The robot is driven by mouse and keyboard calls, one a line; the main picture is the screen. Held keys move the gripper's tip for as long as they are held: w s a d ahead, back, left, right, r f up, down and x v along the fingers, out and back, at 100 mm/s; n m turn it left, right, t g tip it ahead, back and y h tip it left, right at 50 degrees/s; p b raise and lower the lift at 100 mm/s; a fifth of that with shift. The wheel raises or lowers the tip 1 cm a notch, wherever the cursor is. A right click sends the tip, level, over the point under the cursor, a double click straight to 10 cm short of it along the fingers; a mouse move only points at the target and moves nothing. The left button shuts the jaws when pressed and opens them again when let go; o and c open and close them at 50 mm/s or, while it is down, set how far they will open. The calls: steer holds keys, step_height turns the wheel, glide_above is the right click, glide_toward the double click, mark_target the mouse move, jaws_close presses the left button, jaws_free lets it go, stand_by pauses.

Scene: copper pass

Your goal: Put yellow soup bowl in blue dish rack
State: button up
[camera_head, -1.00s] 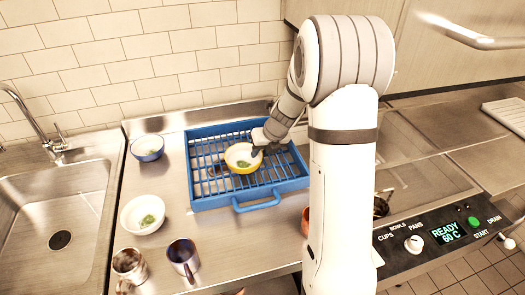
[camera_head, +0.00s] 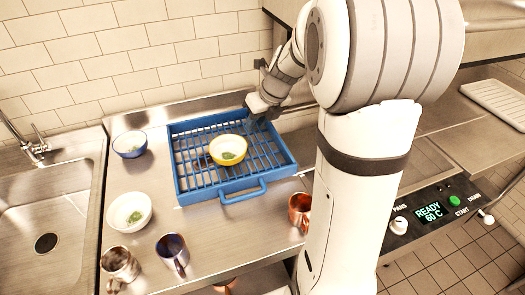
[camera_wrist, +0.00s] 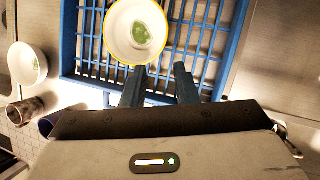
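The yellow soup bowl (camera_head: 228,150), white inside with a green scrap in it, sits upright in the blue dish rack (camera_head: 243,196), near the middle of its slats. In the wrist view the bowl (camera_wrist: 118,47) is just beyond my fingertips and the rack (camera_wrist: 67,40) lies under it. My gripper (camera_head: 255,113) is over the back right part of the rack, to the right of the bowl. In the wrist view its two dark fingers (camera_wrist: 159,72) stand apart with nothing between them, and the bowl is clear of them.
A blue bowl (camera_head: 129,144) and a white bowl (camera_head: 128,212) stand left of the rack. A metal mug (camera_head: 120,265), a dark blue mug (camera_head: 173,252) and a copper mug (camera_head: 300,211) stand in front. The sink (camera_head: 50,205) is at far left; a control panel (camera_head: 430,212) is at right.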

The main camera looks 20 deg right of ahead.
steer(key=s+a+r+n+h, duration=0.1)
steer(key=s+a+n, duration=0.2)
steer(key=s+n, duration=0.9)
steer(key=s+a+r+n+h, duration=0.1)
steer(key=s+a+r+n, duration=0.1)
steer(key=s+n, duration=1)
steer(key=n, duration=0.9)
steer(key=shift+a+g+h, duration=0.3)
steer(key=shift+a+h, duration=0.1)
